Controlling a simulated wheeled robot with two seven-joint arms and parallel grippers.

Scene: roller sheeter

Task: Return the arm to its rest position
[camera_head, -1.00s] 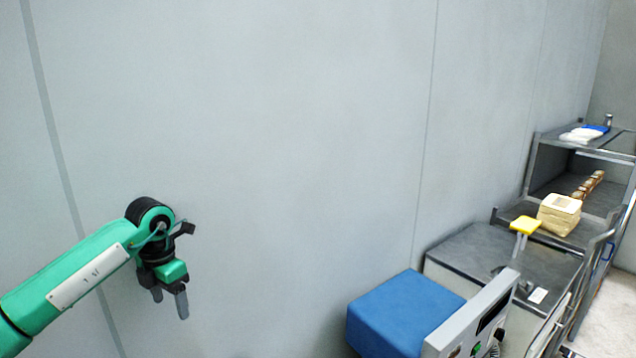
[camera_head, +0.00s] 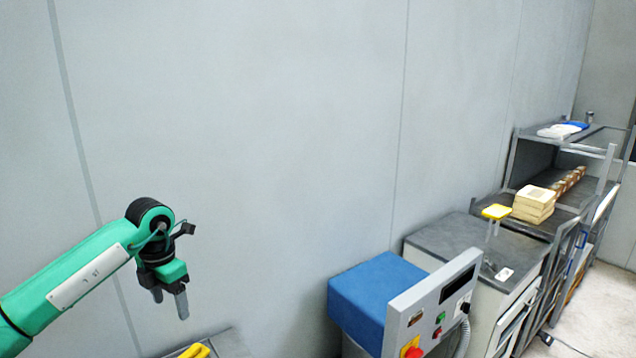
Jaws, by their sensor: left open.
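My left arm comes in from the left edge, green with a black wrist. My left gripper (camera_head: 170,304) hangs at its end with its two grey fingers pointing down. The fingers stand apart with nothing between them. The gripper is in front of the bare grey wall panels and touches nothing that I can see. My right arm and right gripper are not in the picture.
A blue box-shaped machine part (camera_head: 375,292) and a control panel (camera_head: 432,306) with a red button stand right of centre. Beyond are a grey-topped cabinet (camera_head: 450,240), a yellow-topped item (camera_head: 496,212), stacked pale blocks (camera_head: 534,204) and a metal shelf (camera_head: 592,150). Something yellow (camera_head: 195,351) shows at the bottom edge.

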